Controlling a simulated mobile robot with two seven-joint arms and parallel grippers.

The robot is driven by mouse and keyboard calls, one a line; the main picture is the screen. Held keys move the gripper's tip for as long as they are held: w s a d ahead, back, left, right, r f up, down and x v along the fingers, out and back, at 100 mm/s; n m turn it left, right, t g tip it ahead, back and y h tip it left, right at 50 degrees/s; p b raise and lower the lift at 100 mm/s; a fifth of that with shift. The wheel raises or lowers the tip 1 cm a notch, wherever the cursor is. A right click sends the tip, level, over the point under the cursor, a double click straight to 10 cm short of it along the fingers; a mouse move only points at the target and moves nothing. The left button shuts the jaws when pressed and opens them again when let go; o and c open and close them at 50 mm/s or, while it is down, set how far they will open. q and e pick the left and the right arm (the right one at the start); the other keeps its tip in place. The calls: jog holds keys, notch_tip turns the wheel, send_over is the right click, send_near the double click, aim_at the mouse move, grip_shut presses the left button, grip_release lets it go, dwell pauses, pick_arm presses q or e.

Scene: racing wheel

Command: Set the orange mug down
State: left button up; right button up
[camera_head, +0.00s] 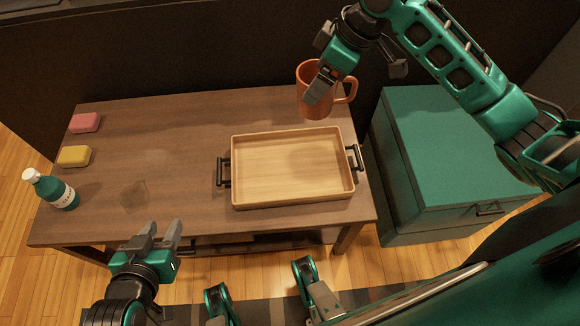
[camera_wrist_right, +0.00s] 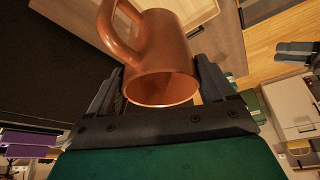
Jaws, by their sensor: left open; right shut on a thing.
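The orange mug (camera_head: 312,92) is held in the air above the far right part of the wooden table (camera_head: 190,135), behind the tray. My right gripper (camera_head: 322,84) is shut on the mug's body. In the right wrist view the mug (camera_wrist_right: 158,55) sits between the two fingers (camera_wrist_right: 160,90), its open rim towards the camera and its handle to the upper left. My left gripper (camera_head: 160,236) is open and empty at the table's front edge.
A wooden tray (camera_head: 238,196) with black handles stands empty on the table's right half. A pink sponge (camera_head: 85,122), a yellow sponge (camera_head: 75,156) and a teal bottle (camera_head: 57,191) stand along the left side. A teal cabinet (camera_head: 450,140) is right of the table. The table's middle left is clear.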

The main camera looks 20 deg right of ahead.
jog(key=f+n, duration=0.1)
jog(key=d+f+n+g, duration=0.1)
jog(key=f+n, duration=0.1)
jog(key=d+f+n, duration=0.1)
jog(key=n, duration=0.1)
jog(key=shift+w+f+g+y, duration=0.3)
jog(key=shift+f+g+y, duration=0.05)
jog(key=shift+g+y, duration=0.05)
jog(key=shift+n, duration=0.3)
notch_tip(320, 180, down, 20)
jog(key=b, duration=0.7)
jog(key=shift+f, duration=0.25)
jog(key=o, duration=1.1)
pick_arm(q)
jog(key=f, duration=0.2)
jog(key=d+f, duration=0.1)
jog(key=f, duration=0.2)
jog(key=shift+w+d, duration=0.1)
jog(key=shift+w, duration=0.1)
